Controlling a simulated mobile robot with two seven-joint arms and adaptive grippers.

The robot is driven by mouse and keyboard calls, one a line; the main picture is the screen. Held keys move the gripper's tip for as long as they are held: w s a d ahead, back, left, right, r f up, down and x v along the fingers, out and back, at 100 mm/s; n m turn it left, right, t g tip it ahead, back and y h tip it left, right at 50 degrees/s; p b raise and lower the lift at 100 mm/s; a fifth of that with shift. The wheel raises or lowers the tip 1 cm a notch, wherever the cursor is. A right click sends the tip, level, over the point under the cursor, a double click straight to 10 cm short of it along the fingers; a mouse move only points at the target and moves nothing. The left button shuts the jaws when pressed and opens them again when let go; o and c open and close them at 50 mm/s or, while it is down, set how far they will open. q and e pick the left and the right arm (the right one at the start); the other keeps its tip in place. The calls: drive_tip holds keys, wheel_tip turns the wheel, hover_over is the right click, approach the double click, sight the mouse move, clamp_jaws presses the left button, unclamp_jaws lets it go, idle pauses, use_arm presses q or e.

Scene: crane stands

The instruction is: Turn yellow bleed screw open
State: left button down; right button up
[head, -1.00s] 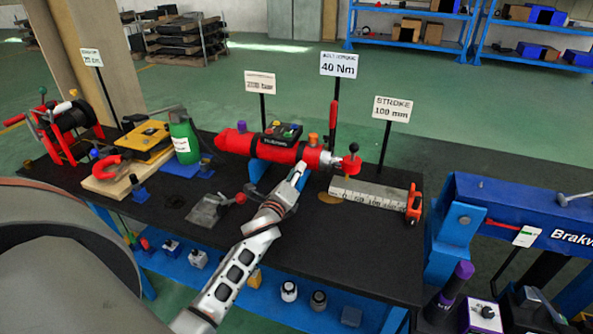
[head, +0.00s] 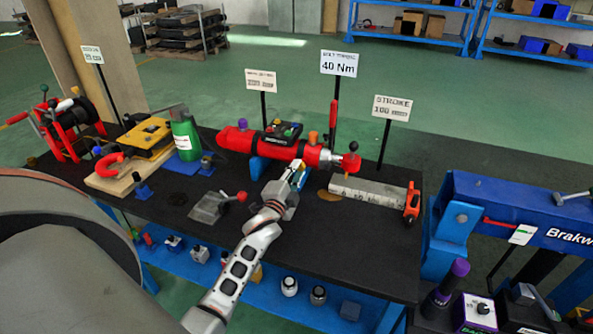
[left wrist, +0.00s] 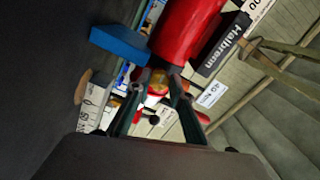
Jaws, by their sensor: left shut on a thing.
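A red hydraulic cylinder (head: 266,144) lies on blue supports on the black bench top, with an orange knob (head: 313,138) and a purple knob (head: 243,124) on top. My left gripper (head: 298,168) reaches up to the near side of the cylinder, toward its right end. In the left wrist view, the gripper's two fingers (left wrist: 160,82) close on the small yellow bleed screw (left wrist: 158,88), just below the red cylinder body (left wrist: 185,30). The fingers hide much of the screw in the head view. My right gripper is not in view.
A ruler block (head: 368,192) and an orange-red device (head: 412,204) lie right of the cylinder. A grey block with a red-knobbed lever (head: 212,206) and a green bottle (head: 184,137) are to the left. Sign posts stand behind. The bench front right is clear.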

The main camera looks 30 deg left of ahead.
use_arm(q)
drive_tip(key=shift+n, duration=0.9)
drive_tip(key=c, duration=1.8)
unclamp_jaws()
drive_tip(key=v, duration=1.2)
